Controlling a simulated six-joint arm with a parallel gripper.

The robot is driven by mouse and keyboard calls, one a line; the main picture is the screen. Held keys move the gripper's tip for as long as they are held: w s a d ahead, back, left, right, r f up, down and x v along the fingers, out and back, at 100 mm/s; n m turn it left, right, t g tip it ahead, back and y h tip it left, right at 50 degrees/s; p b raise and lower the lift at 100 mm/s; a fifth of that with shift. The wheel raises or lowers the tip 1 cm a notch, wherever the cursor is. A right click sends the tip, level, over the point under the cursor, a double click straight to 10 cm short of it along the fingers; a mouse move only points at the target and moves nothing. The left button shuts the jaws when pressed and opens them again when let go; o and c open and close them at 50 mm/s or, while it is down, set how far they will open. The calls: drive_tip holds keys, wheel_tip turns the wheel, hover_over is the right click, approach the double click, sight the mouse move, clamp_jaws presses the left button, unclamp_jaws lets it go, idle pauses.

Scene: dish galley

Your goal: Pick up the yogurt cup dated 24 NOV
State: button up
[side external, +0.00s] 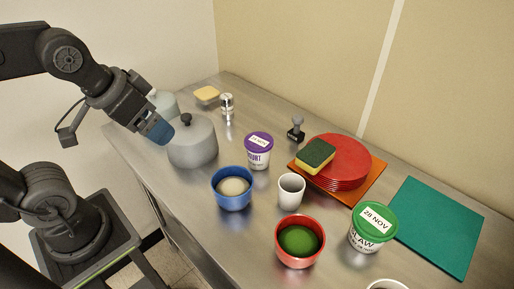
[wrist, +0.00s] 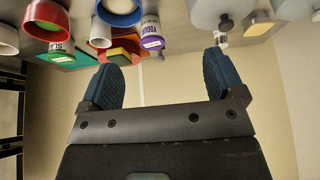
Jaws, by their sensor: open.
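The yogurt cup (side external: 257,158) stands upright on the steel counter, white with a purple lid. Its lid label is too small to read surely in the side view. It also shows in the wrist view (wrist: 150,27), upside down, with part of "YOGURT" legible. My gripper (side external: 157,132) is up at the left, in front of the grey lidded pot and apart from the cup. In the wrist view my gripper (wrist: 167,56) has its two blue fingers wide apart with nothing between them. A green-lidded slaw tub (side external: 367,237) at the right reads 28 NOV.
The grey pot (side external: 193,145) stands left of the yogurt cup. A blue bowl (side external: 234,200), a white cup (side external: 291,191) and a red bowl (side external: 300,258) are in front. Red plates (side external: 347,158) with a sponge (side external: 315,155) and a stamp (side external: 296,130) are behind. A green mat (side external: 440,225) lies right.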

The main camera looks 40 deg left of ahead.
drive_tip(key=shift+o, duration=0.2)
drive_tip(key=shift+o, duration=0.9)
drive_tip(key=m+g, duration=0.6)
drive_tip(key=m, duration=1.2)
hover_over(259, 141)
wheel_tip(259, 141, down, 5)
wheel_tip(259, 141, down, 8)
drive_tip(key=shift+d+r, duration=0.1)
drive_tip(key=shift+d, duration=0.05)
drive_tip(key=shift+a+f, duration=0.2)
drive_tip(key=shift+f, duration=2.6)
